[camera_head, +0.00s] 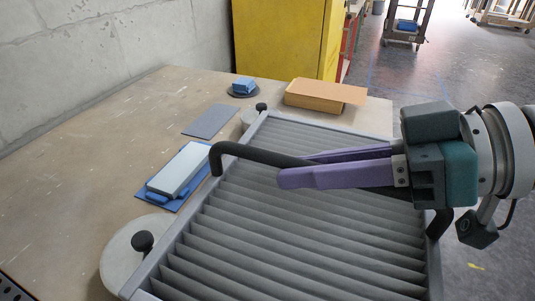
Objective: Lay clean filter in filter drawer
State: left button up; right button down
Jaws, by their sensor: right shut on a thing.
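A large pleated grey panel in a metal frame (290,215), which looks like the filter, fills the lower middle of the view. A black bar handle (235,150) arches across it from left to right. My right gripper (292,168) comes in from the right with purple fingers, shut on the handle above the pleats. The fingers and wrist hide part of the handle and the panel's right side. I cannot make out a separate filter drawer. My left gripper is not in view.
A worktop (75,150) runs along the concrete wall. On it lie a pale block (180,168) on a blue mat, a flat grey-blue mat (211,121), a blue block (243,85) on a dark disc and an orange box (320,95). A yellow cabinet (280,40) stands behind.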

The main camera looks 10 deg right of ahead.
aim_at(302, 229)
pick_arm(q)
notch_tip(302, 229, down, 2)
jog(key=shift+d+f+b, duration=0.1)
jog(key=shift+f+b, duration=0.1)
jog(key=shift+b, duration=0.75)
pick_arm(e)
notch_tip(302, 229, down, 9)
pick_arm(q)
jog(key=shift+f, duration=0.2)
pick_arm(e)
jog(key=shift+f, duration=0.2)
jog(key=c, duration=0.8)
grip_release()
jog(key=shift+c, duration=0.2)
